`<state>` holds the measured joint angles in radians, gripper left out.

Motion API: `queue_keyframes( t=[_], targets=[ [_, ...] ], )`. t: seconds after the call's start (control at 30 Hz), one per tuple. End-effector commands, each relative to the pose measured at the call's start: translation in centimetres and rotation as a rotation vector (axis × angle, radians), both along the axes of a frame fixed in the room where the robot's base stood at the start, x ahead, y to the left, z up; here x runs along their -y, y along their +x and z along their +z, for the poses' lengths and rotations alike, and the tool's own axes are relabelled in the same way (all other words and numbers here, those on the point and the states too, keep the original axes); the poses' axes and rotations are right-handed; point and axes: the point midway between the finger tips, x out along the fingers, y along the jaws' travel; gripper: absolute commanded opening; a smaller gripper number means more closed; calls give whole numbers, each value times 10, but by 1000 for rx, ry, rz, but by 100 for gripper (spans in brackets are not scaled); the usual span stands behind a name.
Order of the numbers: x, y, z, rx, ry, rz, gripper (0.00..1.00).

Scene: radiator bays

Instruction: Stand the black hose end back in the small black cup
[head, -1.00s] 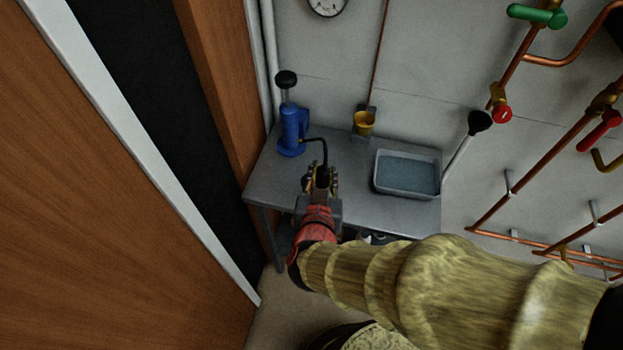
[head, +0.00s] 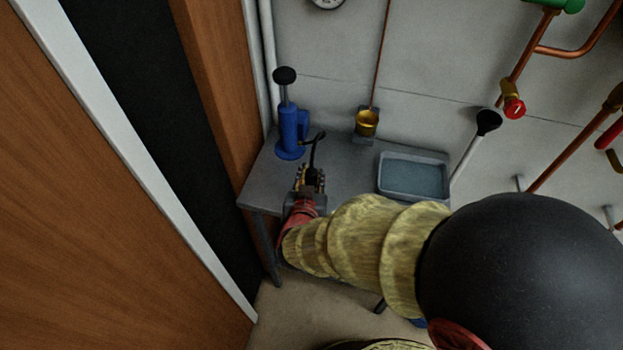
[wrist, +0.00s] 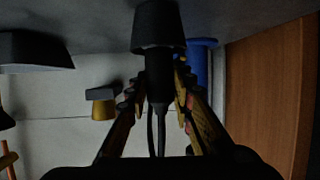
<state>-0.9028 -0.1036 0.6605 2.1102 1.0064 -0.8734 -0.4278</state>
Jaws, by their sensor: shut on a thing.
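My gripper (head: 310,178) is low over the grey bench, in front of the blue pump. In the wrist view my gripper (wrist: 158,95) is shut on the black hose end (wrist: 158,75), a dark upright cylinder between the fingers. The thin black hose (head: 314,150) rises from the grip and bends over toward the pump. A wider black tapered piece, seemingly the small black cup (wrist: 158,27), lines up with the hose end and meets its tip in the wrist view. I cannot tell how far inside the tip is. In the head view my gripper hides the cup.
The blue pump (head: 290,130) stands close on the bench (head: 345,180). A plunger (head: 487,122) leans farther right. A wooden door (head: 90,200) closes off the left.

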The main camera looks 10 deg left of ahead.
Motion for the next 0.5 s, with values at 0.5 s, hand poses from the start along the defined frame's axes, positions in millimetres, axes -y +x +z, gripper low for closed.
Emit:
queue_keyframes(
  t=[0.5],
  targets=[
    [0,0,-5,1,1,0,25]
  ],
)
